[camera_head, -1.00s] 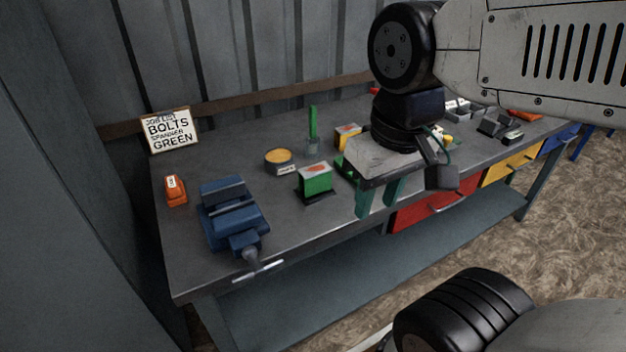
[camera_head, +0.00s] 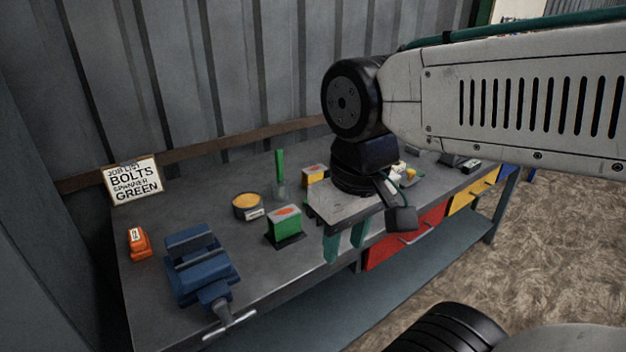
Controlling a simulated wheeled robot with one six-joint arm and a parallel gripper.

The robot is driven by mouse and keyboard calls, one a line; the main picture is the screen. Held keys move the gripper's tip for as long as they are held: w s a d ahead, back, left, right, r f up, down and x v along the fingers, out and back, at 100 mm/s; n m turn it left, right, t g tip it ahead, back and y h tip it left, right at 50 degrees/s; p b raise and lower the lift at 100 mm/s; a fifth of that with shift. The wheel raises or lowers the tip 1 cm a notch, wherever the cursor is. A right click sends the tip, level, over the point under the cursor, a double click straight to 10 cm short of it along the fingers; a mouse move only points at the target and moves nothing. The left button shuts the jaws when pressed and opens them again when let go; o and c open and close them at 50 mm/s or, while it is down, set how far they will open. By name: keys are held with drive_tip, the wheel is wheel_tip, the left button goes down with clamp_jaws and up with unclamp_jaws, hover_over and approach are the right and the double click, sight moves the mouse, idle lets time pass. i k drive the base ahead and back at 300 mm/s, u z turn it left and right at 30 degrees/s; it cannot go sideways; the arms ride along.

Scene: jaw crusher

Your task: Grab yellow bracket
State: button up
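My gripper (camera_head: 346,242) points down over the front part of the workbench (camera_head: 265,283). Its two green fingers are apart with nothing seen between them. A yellow block with a red mark (camera_head: 316,174) is on the bench, behind and left of my gripper and partly hidden by it. A small yellow and white item (camera_head: 399,169) shows just right of my wrist, partly covered. I cannot tell whether either one is the yellow bracket.
A blue vise (camera_head: 197,263), an orange item (camera_head: 138,242), a tin with yellow contents (camera_head: 247,205), a green box (camera_head: 284,223) and an upright green stick (camera_head: 280,168) stand on the bench. A job list sign (camera_head: 134,181) is at the back left. Red (camera_head: 400,236) and yellow (camera_head: 472,195) drawers are below.

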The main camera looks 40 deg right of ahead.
sight(310, 175)
drive_tip(key=k, duration=1.15)
drive_tip(key=u, duration=0.15)
drive_tip(key=i, duration=1)
drive_tip(key=z, duration=1.1)
drive_tip(key=i, duration=0.6)
drive_tip(key=z, duration=0.7)
